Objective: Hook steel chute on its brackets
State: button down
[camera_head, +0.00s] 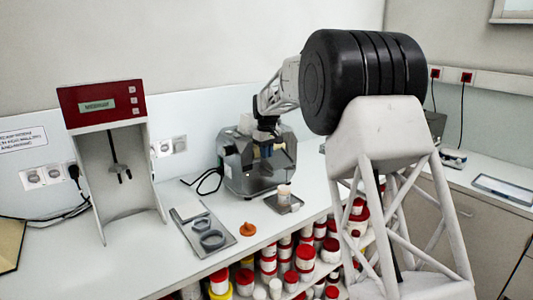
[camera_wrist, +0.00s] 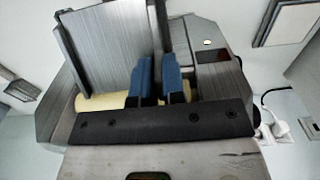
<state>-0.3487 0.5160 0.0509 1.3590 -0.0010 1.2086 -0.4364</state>
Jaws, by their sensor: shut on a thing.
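In the wrist view a brushed steel chute (camera_wrist: 112,48) with upright side walls stands above a cream roller (camera_wrist: 92,102) of the mill. The blue fingers of my gripper (camera_wrist: 160,78) are close together at the chute's right wall and shut on it. The brackets cannot be made out; the fingers and the dark bar in front hide the chute's lower right part. Whether the chute rests on anything there cannot be told. In the head view my gripper (camera_head: 266,148) reaches down over the grey mill (camera_head: 244,172), and the chute is too small to tell apart.
A white cup (camera_head: 284,190) stands on a small plate in front of the mill. A tray (camera_head: 222,243) with grey rings and an orange piece (camera_head: 248,229) lie nearby. A red-headed stand (camera_head: 100,103) is at left. Red-lidded jars (camera_head: 304,256) fill the shelf below.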

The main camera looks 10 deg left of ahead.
jog(key=shift+s+f, duration=0.15)
jog(key=shift+f, duration=1.2)
jog(key=c, duration=1.1)
grip_release()
jog(key=shift+d, duration=0.1)
jog(key=shift+r, duration=5.1)
